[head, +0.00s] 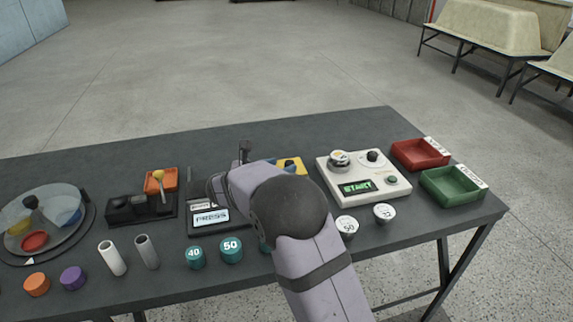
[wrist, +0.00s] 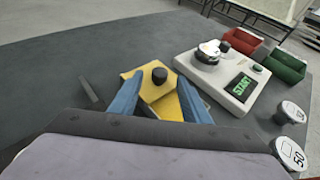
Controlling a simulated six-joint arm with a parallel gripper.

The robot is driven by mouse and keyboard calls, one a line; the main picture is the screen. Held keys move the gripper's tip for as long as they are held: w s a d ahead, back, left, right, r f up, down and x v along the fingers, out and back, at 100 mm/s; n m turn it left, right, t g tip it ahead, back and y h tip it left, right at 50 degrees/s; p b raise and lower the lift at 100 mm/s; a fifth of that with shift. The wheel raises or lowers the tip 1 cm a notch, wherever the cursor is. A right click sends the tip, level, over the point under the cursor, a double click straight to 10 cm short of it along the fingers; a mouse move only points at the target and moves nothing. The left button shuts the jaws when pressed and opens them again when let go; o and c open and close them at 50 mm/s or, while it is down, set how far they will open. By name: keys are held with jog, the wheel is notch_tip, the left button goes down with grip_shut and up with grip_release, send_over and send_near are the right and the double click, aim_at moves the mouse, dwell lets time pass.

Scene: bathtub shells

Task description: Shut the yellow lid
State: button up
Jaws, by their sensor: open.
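The yellow lid (wrist: 133,74) has a black knob (wrist: 159,75) on top and lies between and just beyond my fingertips in the wrist view. A second yellow surface (wrist: 167,110) shows nearer, at an angle to the lid, perhaps its box; I cannot tell how far the lid stands open. My gripper (wrist: 159,80) is open, with one blue finger on each side of the knob, and holds nothing. In the head view only a bit of yellow (head: 297,162) shows past my arm, which hides the rest.
A white device (head: 362,182) with a START screen stands right of the lid, close to my right finger. Red (head: 420,153) and green (head: 452,185) trays lie farther right. A dark device with a PRESS screen (head: 210,216) is to the left. Table behind the lid is clear.

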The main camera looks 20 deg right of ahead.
aim_at(289, 164)
jog(key=shift+x, duration=2.1)
